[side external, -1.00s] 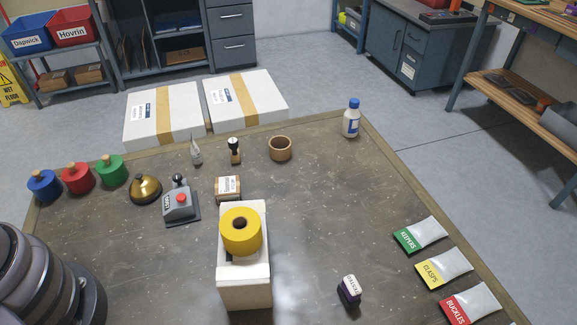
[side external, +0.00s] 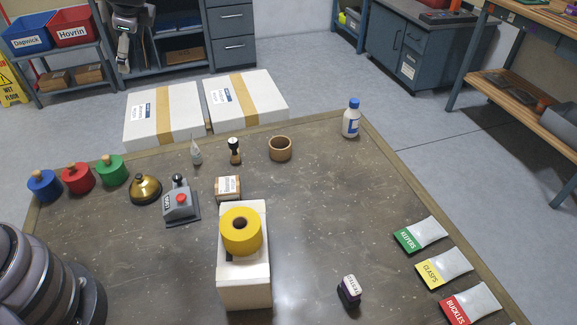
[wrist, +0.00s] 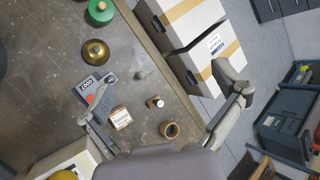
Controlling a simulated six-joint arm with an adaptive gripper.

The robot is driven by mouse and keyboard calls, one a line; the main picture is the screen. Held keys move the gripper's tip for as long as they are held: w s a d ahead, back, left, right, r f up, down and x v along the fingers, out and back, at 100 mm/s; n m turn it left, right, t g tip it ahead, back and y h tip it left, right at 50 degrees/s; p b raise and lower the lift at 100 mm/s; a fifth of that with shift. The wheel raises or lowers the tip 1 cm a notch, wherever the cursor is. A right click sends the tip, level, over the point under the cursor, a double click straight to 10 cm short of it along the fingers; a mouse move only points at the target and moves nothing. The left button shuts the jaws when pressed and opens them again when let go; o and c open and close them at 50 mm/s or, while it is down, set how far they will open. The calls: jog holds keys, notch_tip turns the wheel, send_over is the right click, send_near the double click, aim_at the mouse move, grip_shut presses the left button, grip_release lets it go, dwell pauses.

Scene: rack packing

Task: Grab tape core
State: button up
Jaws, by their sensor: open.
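The tape core (side external: 271,152) is a short brown cardboard ring standing on the dark table near its far edge. It also shows in the wrist view (wrist: 163,132), at the lower middle, in front of my palm. My gripper (side external: 124,55) enters at the top left of the side view, high up and well apart from the core. In the wrist view my gripper (wrist: 165,85) has its two fingers spread wide, with nothing held between them.
A yellow tape roll (side external: 240,240) sits on a white block. White cartons (side external: 245,98) lie beyond the table edge. A white bottle (side external: 351,122) stands right; table between is clear.

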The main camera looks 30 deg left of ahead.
jog(key=w+d+f+m+t+y, duration=0.2)
jog(key=w+d+f+m+t, duration=0.1)
jog(key=w+d+f+m, duration=0.65)
jog(key=m+t+h, duration=0.3)
jog(key=m+t, duration=0.2)
jog(key=m, duration=0.4)
send_near(280, 140)
jog(key=v, duration=0.4)
jog(key=shift+s+d+f, duration=0.1)
jog(key=shift+s+d, duration=0.05)
jog(key=shift+s, duration=0.35)
jog(key=x, duration=1.1)
jog(key=shift+w, duration=0.45)
jog(key=shift+c, duration=0.2)
jog(key=c, duration=1)
